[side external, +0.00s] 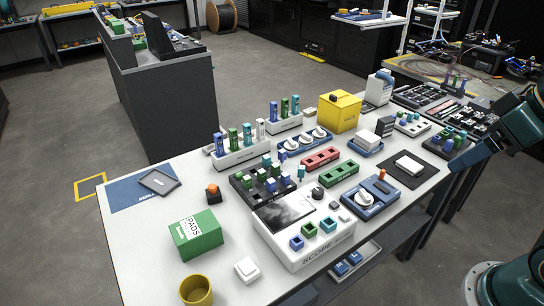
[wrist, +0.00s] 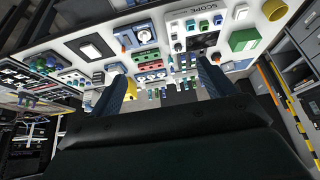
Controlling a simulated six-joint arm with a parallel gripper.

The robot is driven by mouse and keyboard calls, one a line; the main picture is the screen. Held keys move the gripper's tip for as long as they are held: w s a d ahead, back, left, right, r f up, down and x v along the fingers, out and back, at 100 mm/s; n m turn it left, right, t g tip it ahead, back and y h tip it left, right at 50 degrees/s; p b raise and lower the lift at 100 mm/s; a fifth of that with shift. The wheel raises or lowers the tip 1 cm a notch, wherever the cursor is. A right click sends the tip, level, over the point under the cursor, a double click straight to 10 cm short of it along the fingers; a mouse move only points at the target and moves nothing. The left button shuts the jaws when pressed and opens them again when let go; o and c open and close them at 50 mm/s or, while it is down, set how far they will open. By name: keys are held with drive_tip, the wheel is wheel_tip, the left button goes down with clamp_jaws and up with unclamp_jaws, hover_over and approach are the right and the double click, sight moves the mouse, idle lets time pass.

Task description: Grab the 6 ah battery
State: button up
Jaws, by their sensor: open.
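No label reading 6 ah is legible, so I cannot tell which object is the 6 ah battery. Two small blue blocks (side external: 347,264) lie in a tray under the table's front edge; their labels are too small to read. A dark grey block (side external: 385,126) stands upright near a white block in a blue tray. My gripper (wrist: 162,85) is open in the wrist view, its two dark blue fingers wide apart with nothing between them. It hangs above the table. In the side view my arm enters from the right edge, and the fingertips are not clear there.
The white table (side external: 140,240) is crowded with a scope unit (side external: 300,250), a yellow box (side external: 340,112), a green pads box (side external: 196,234), racks of coloured tubes (side external: 242,153) and a yellow cup (side external: 196,291). Bare tabletop shows at the front left. A dark mat (side external: 425,165) lies right.

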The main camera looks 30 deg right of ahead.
drive_tip(key=w+d+r, duration=0.2)
drive_tip(key=w+r, duration=0.1)
drive_tip(key=w, duration=0.4)
drive_tip(key=w+d+r, duration=0.2)
drive_tip(key=w, duration=0.4)
drive_tip(key=w+d+f, duration=0.1)
drive_tip(key=w+d, duration=0.9)
drive_tip(key=w, duration=0.3)
drive_tip(key=w+d+f+m+g, duration=0.1)
drive_tip(key=w+d+f, duration=0.35)
drive_tip(key=d, duration=0.25)
drive_tip(key=w+d+f, duration=0.4)
drive_tip(key=w+d, duration=0.1)
drive_tip(key=d, duration=0.2)
drive_tip(key=d+f, duration=1.3)
drive_tip(key=d, duration=0.1)
drive_tip(key=shift+w+d+f+m+h, duration=0.15)
drive_tip(key=shift+w+d+m+h, duration=0.15)
drive_tip(key=shift+w, duration=0.15)
drive_tip(key=shift+f, duration=0.1)
